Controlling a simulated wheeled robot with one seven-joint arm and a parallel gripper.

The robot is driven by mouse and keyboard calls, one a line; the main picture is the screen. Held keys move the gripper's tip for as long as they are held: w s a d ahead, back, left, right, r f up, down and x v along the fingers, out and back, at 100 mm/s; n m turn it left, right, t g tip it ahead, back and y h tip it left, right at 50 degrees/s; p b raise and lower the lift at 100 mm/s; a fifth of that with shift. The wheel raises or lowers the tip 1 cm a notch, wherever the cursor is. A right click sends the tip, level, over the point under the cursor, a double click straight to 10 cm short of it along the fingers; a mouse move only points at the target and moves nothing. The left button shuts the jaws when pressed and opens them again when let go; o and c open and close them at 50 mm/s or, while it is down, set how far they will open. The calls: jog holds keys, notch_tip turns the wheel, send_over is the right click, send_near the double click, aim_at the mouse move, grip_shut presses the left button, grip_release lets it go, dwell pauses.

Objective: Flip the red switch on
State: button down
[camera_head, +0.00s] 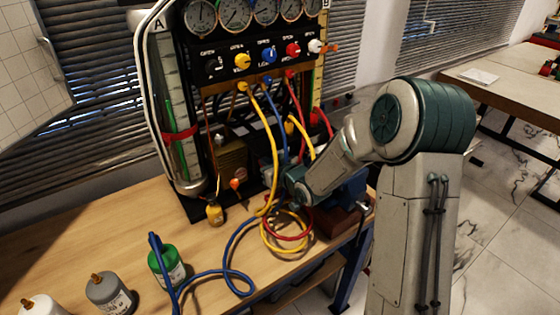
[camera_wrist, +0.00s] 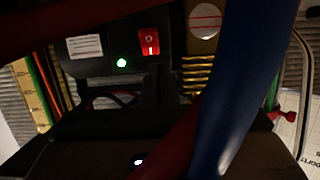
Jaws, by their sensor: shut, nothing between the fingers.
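The red switch (camera_wrist: 149,41) shows in the wrist view as a small red rocker with a pale mark, on a dark panel in the upper middle. A lit green lamp (camera_wrist: 121,62) is at its lower left. My gripper (camera_wrist: 164,84) is dark and shut, with nothing between its fingers. Its tips appear just below the switch in the picture; I cannot tell whether they touch the panel. In the head view my arm reaches in among the hoses at the rig's lower front, and I cannot make out the switch or the fingertips there. The switch's position is unclear.
A blue hose (camera_wrist: 238,85) crosses close before the wrist camera, with a dark red one beside it. In the head view, yellow (camera_head: 274,150), blue and red hoses hang around my wrist. A green bottle (camera_head: 166,265) and a grey bottle (camera_head: 109,293) stand on the wooden bench (camera_head: 95,240).

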jog(key=s+d+r, duration=0.4)
jog(key=s+r, duration=0.3)
jog(key=s, duration=0.1)
jog(key=shift+d, duration=0.3)
dwell(0.3)
jog(key=s+d+m+g+h, duration=0.3)
jog(key=s+d+m+h, duration=0.1)
jog(key=s+d+h, duration=0.5)
jog(key=s+d+m+g+y, duration=0.1)
jog(key=s+g, duration=0.5)
jog(key=s, duration=1.1)
jog(key=shift+s+d+r+m+g, duration=0.3)
jog(key=shift+r+m, duration=0.15)
jog(key=shift+m, duration=0.35)
